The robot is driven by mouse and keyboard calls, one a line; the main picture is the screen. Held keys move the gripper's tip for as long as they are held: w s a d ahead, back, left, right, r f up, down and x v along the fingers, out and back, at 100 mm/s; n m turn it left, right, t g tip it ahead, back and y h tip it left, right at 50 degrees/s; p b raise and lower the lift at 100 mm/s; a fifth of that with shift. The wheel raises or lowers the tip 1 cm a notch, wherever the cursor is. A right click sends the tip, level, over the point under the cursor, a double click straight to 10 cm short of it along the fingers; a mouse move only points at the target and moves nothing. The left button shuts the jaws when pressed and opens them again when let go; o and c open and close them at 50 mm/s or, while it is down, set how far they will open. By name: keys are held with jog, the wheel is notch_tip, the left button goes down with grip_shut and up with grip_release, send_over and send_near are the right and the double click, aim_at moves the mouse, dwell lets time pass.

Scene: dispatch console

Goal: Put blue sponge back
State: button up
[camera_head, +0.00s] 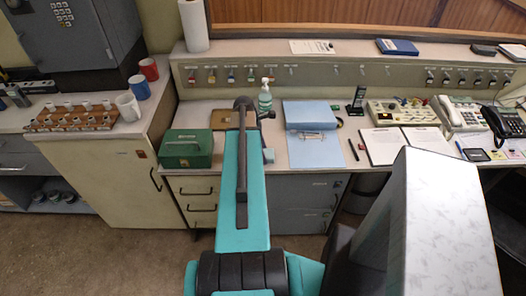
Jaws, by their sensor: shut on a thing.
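A small pale blue block, which looks like the blue sponge (268,155), shows just right of my teal arm, at the front part of the desk. My gripper (267,143) is at the far end of the arm and is mostly hidden by it. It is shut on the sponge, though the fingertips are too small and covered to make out. I cannot tell whether the sponge touches the desk.
A green cash box (187,149) stands left of my arm. A soap pump bottle (265,99) and a brown board (225,119) are behind it. A blue clipboard folder (314,150) lies to the right. A phone (457,114) and papers (385,146) fill the right side.

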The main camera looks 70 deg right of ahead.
jog(key=shift+f, duration=0.2)
jog(key=o, duration=1.3)
jog(key=shift+r, duration=0.25)
jog(key=b+v, duration=0.3)
jog(key=v, duration=0.9)
jog(key=shift+a, duration=0.1)
jog(key=shift+f, duration=0.1)
